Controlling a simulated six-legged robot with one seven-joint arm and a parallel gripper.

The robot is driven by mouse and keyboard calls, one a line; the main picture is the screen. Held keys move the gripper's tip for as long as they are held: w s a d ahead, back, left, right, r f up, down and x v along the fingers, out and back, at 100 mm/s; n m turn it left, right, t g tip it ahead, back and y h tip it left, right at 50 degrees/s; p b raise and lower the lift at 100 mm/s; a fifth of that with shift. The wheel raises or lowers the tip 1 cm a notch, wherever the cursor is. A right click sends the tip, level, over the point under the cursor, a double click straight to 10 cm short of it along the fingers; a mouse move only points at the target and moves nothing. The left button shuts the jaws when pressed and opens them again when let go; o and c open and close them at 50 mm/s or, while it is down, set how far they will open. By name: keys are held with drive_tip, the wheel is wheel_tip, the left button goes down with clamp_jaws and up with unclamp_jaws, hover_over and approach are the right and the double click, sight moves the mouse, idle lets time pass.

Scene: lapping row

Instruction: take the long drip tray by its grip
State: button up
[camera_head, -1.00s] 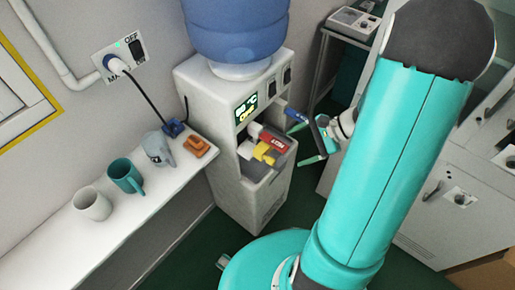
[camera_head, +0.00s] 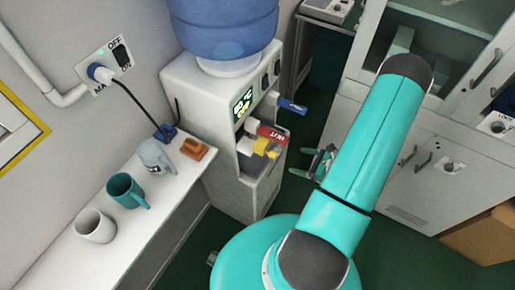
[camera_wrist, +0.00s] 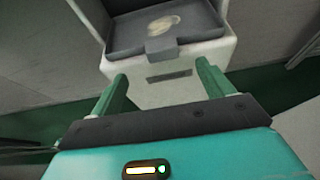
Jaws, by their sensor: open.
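The long drip tray (camera_wrist: 124,40) is dark grey and shallow, with a pale patch on its floor. It sits at the front of the white water dispenser (camera_head: 208,178). Its grip, a small grey tab (camera_wrist: 161,49), hangs at the middle of the front edge. In the wrist view my gripper (camera_wrist: 161,71) is open and empty, its green fingers apart on either side below the tab, not touching it. In the head view my gripper (camera_head: 311,164) is right of the dispenser, low and apart from it. The tray is hard to make out there.
Blue (camera_head: 292,105), red (camera_head: 271,134) and yellow (camera_head: 262,147) taps stick out above the tray area. A shelf on the left holds a white mug (camera_head: 95,226), a teal mug (camera_head: 125,191), a grey jug (camera_head: 155,157) and an orange item (camera_head: 194,149). Cabinets (camera_head: 420,180) stand right.

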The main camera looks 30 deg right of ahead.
sight(280, 156)
drive_tip(key=x, duration=1)
drive_tip(key=shift+d+f, duration=0.1)
drive_tip(key=shift+f, duration=0.15)
drive_tip(key=c, duration=1.1)
